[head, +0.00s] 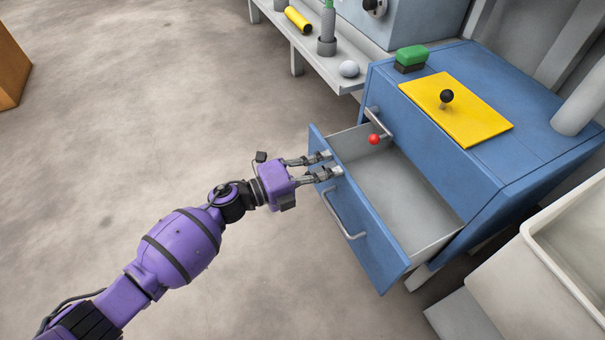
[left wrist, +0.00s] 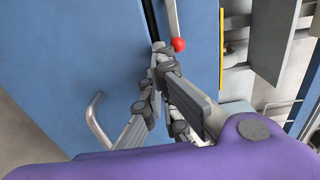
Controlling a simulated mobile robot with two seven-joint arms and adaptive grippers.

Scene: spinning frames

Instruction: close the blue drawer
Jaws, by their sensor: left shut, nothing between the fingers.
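The blue drawer (head: 366,232) of the blue cabinet stands pulled well out in the head view, and its grey inside looks empty. A grey bar handle (head: 340,216) is on its front; it also shows in the left wrist view (left wrist: 97,122). My left gripper (head: 333,163), on the purple arm, is shut and empty. Its fingertips are at the upper edge of the drawer front, near its far end, left of the handle's middle; I cannot tell whether they touch. The left wrist view shows the fingers (left wrist: 160,48) close together. My right gripper is not in view.
A red ball (head: 373,139) shows by the grey handle (head: 378,122) above the drawer. The cabinet top holds a yellow plate (head: 470,118) with a black knob and a green-and-black block (head: 411,56). A bench is behind. A pale bin (head: 575,240) stands right. Floor at left is clear.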

